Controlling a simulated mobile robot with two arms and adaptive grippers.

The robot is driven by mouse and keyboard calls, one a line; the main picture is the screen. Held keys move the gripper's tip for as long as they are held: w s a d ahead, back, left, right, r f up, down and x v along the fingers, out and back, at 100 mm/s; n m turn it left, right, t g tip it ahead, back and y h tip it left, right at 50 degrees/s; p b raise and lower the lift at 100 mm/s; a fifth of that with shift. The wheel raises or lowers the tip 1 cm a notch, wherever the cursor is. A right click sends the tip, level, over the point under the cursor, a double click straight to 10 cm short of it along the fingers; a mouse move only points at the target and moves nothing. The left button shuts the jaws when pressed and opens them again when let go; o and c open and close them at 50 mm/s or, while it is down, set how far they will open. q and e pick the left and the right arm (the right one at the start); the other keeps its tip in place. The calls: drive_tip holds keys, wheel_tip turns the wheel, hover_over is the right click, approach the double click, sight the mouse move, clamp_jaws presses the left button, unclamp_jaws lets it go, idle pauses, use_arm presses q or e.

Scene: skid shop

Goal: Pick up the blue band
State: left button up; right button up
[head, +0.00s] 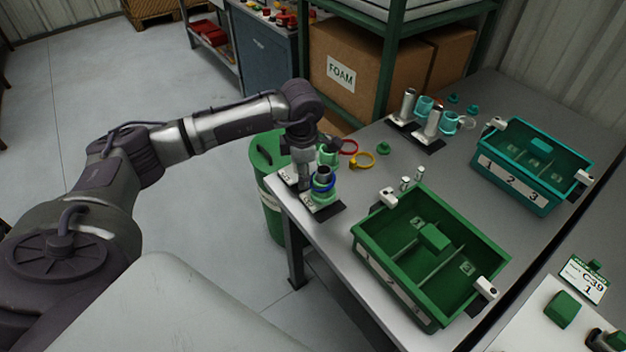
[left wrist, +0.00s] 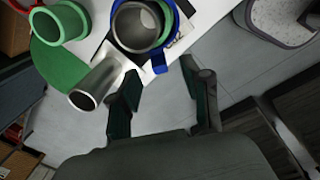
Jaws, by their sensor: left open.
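The blue band (head: 323,186) sits around the metal post with a green part, near the left corner of the table. In the left wrist view the blue band (left wrist: 159,62) shows as a ring around the metal cylinder (left wrist: 137,25), with a small tab sticking out towards me. My left gripper (head: 304,180) is beside the post, partly hiding the things behind it. In the left wrist view its two fingers (left wrist: 160,80) are apart and empty, with the band's tab just beyond the tips. My right gripper is not in view.
A red band (head: 348,146) and a yellow band (head: 362,160) are just behind. A green divided bin (head: 400,300) stands to the right, a teal bin (head: 530,200) farther back. Another metal post (left wrist: 95,85) stands close to my left finger. A green barrel (head: 268,160) is beside the table.

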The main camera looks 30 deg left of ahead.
use_arm(q)
drive_tip(key=f, duration=0.3)
drive_tip(key=shift+w+f, duration=0.25)
drive_tip(key=shift+f, duration=0.1)
clamp_jaws()
